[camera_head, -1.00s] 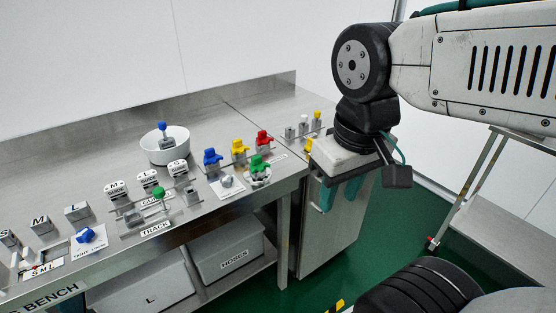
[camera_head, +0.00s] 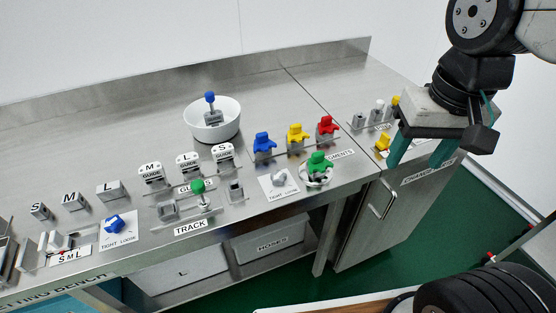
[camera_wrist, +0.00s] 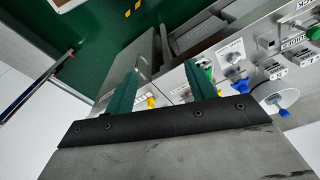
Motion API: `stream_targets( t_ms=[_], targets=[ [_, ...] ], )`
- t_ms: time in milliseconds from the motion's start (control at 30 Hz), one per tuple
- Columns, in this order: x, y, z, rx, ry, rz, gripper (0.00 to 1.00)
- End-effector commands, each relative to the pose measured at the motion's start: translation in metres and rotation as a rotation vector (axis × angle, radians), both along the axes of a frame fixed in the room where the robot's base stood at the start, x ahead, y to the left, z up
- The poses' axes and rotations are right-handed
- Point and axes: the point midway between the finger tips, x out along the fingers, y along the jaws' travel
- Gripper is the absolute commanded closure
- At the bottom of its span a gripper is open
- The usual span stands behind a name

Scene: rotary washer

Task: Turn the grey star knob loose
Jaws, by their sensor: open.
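The grey star knob (camera_head: 279,179) sits on a white card (camera_head: 270,189) marked TIGHT LOOSE near the bench's front edge. In the wrist view a white card shows with a small grey-blue knob (camera_wrist: 235,57), probably this one. My gripper (camera_head: 416,163) is open and empty, with its teal fingers pointing down above the right end of the bench. It is well to the right of the knob and apart from it. The fingers also show in the wrist view (camera_wrist: 161,68), with nothing between them.
A blue star knob (camera_head: 113,223) lies far left. A white bowl (camera_head: 212,131) stands behind. The bench's front edge is open.

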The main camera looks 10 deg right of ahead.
Motion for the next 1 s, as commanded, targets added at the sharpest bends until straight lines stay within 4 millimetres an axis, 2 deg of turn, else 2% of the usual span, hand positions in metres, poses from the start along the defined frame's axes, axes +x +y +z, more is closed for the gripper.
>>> stream_targets(
  t_ms=[200, 300, 433, 600, 700, 867, 1000],
  targets=[
    [0.078, 0.057, -0.022, 0.024, 0.051, -0.232, 0.45],
    [0.109, 0.092, -0.041, 0.028, 0.07, -0.349, 0.45],
    [0.138, 0.137, -0.07, 0.029, 0.086, -0.485, 0.45],
    [0.157, 0.177, -0.1, 0.027, 0.097, -0.607, 0.45],
    [0.161, 0.189, -0.109, 0.028, 0.098, -0.643, 0.45],
    [0.163, 0.193, -0.125, 0.027, 0.1, -0.661, 0.45],
    [0.162, 0.192, -0.148, 0.026, 0.101, -0.661, 0.45]
  ],
)
